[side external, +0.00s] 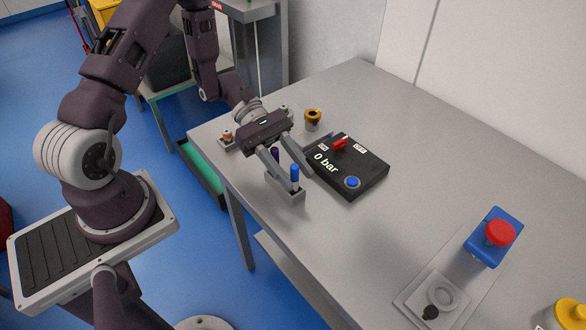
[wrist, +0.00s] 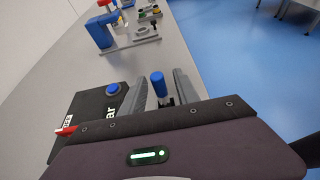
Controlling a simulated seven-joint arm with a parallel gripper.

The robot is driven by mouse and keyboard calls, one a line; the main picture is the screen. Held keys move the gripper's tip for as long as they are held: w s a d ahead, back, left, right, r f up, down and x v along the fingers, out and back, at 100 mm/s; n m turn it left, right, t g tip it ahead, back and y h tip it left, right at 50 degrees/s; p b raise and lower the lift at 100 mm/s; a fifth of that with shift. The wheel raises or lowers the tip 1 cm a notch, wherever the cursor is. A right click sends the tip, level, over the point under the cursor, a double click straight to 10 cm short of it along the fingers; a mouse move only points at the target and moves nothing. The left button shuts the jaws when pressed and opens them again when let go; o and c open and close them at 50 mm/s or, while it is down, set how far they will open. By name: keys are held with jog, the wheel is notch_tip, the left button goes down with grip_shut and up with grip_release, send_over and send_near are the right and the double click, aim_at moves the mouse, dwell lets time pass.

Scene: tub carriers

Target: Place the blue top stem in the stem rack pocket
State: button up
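The blue top stem (side external: 295,173) stands upright at the near end of the small grey stem rack (side external: 291,195). Its lower part is hidden, so I cannot tell how deep it sits in a pocket. A dark purple stem (side external: 275,154) stands behind it, partly hidden by my gripper. My gripper (side external: 298,180) is open, with one finger on each side of the blue top stem. In the wrist view, the blue top (wrist: 158,84) shows between the two fingers, with gaps visible beside it.
A black box (side external: 345,168) reading "0 bar", with a red lever (side external: 340,143) and blue button (side external: 352,182), sits right beside the rack. An orange-and-black cup (side external: 313,118) stands behind. A blue block with red knob (side external: 499,233) is far right.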

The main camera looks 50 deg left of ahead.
jog(key=shift+r, duration=0.35)
jog(key=v, duration=1.1)
jog(key=s+d+r+m+t+y, duration=0.2)
jog(key=s+d+r+m+y, duration=0.1)
jog(key=s+r+m+y, duration=0.3)
jog(key=s+d+r+m+t+y, duration=0.2)
jog(key=s+r+m+y, duration=0.5)
jog(key=m, duration=0.5)
notch_tip(320, 180, up, 3)
jog(key=s+t, duration=0.1)
jog(key=s, duration=0.1)
jog(key=shift+s+d+t, duration=0.3)
jog(key=shift+s+d, duration=0.1)
